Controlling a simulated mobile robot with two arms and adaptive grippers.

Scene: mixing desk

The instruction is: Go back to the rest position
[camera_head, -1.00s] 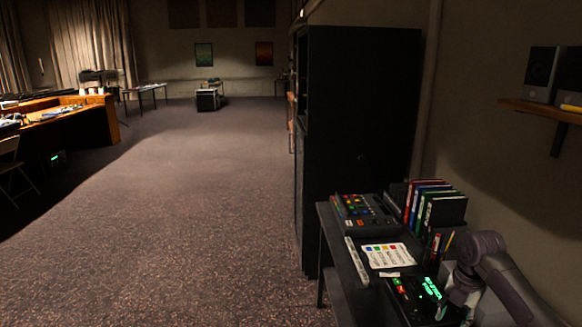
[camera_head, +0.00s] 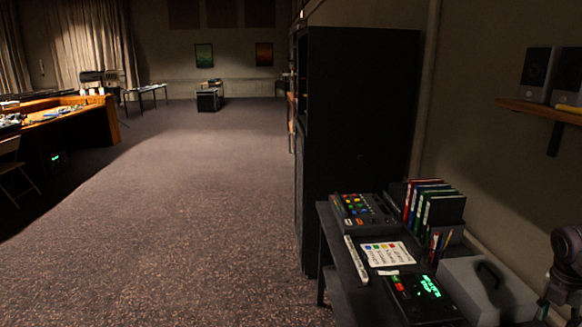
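Part of my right arm shows at the right edge, beside a grey case with a dark handle (camera_head: 487,287) on the desk. A dark piece at the end of that arm (camera_head: 555,290) hangs near the case's right side. It is cut by the frame and dim, so its fingers cannot be made out. My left gripper is not in view. The small black desk (camera_head: 345,288) holds a device with a green lit display (camera_head: 424,296), a card with coloured marks (camera_head: 387,254) and a mixer with coloured buttons (camera_head: 362,209).
Upright binders (camera_head: 432,203) and a pencil holder (camera_head: 437,246) stand at the desk's back. A tall black cabinet (camera_head: 358,130) stands behind it. A wall shelf (camera_head: 540,110) carries speakers (camera_head: 540,73). The carpet (camera_head: 200,220) to the left is clear.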

